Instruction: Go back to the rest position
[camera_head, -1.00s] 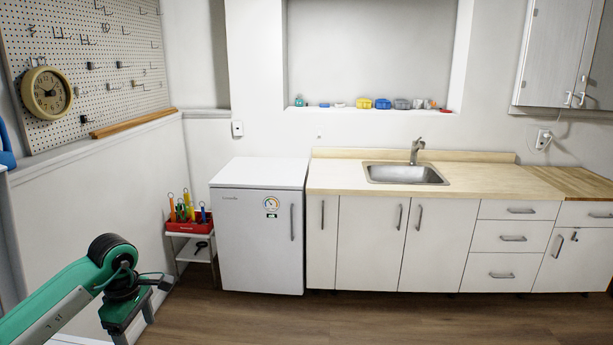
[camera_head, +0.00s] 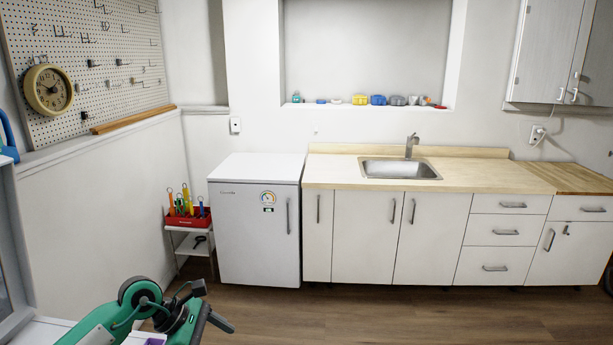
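My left arm comes in at the bottom left, in green and white. Its gripper (camera_head: 216,324) is low in front of the small red-tray stand and fridge, over the wood floor. Its dark tip points right and down. The fingers show partly from the side, so I cannot tell whether they are open or shut, and I see nothing held. My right gripper is not in view.
A pegboard (camera_head: 100,60) with hooks and a round clock (camera_head: 48,90) is on the left wall. A white fridge (camera_head: 240,240) stands beside a counter (camera_head: 330,176) with a sink (camera_head: 400,170). A red tray (camera_head: 188,220) of tools sits on a small stand. The floor (camera_head: 400,315) is clear.

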